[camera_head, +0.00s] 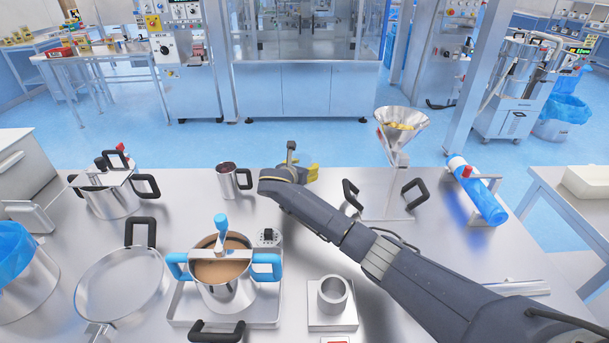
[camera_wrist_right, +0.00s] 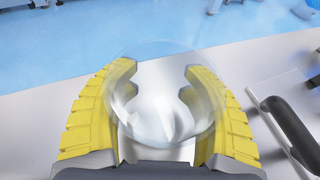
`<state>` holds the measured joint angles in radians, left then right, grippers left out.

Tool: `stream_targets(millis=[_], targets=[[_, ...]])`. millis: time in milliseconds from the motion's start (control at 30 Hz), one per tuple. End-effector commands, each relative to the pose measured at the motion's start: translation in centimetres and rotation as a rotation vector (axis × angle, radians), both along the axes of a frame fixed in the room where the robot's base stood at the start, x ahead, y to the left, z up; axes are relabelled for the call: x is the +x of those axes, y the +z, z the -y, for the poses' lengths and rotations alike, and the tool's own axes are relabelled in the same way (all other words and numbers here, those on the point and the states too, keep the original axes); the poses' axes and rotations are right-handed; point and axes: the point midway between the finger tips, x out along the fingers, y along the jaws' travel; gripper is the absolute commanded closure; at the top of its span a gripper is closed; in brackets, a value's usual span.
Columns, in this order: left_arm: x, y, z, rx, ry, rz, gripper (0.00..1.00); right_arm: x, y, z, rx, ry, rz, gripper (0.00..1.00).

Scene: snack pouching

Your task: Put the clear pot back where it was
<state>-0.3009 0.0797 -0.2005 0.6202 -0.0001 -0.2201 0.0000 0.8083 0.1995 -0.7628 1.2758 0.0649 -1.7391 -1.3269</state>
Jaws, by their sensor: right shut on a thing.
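The clear pot (camera_wrist_right: 160,52) is see-through and round-rimmed in the right wrist view. It sits between the yellow fingers of my right gripper (camera_wrist_right: 160,80), which are shut on its sides. In the head view, my right gripper (camera_head: 311,173) is over the back edge of the steel table (camera_head: 270,185), between a metal mug and the funnel stand. The pot is hard to make out there. Whether the pot touches the table cannot be told. My left gripper is not in view.
The metal mug (camera_head: 235,180) stands left of my right gripper. The funnel (camera_head: 402,128) on its stand and a blue roll (camera_head: 482,195) are to the right. A blue-handled pot of brown liquid (camera_head: 222,270) and a small steel cup (camera_head: 332,295) stand nearer the front.

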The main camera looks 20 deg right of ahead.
Motion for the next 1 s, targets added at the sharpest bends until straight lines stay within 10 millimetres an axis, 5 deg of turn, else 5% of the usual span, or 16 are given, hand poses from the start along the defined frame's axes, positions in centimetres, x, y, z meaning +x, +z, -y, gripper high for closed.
stream_targets(millis=[200, 667, 700, 933, 1000], targets=[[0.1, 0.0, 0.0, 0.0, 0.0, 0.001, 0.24, 0.0, -2.6, 0.0, -0.001, -0.001, -0.002, 0.83], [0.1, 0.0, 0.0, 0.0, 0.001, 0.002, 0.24, 0.0, -3.2, 0.0, 0.0, 0.0, 0.0, 0.83], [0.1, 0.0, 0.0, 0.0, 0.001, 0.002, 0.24, 0.0, -3.1, 0.0, 0.0, 0.0, 0.0, 0.46], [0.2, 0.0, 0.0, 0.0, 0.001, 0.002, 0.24, 0.0, -3.1, 0.0, 0.0, 0.0, 0.0, 0.19], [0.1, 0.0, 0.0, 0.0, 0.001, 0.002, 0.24, 0.0, -3.1, 0.0, 0.0, 0.0, 0.0, 0.18]])
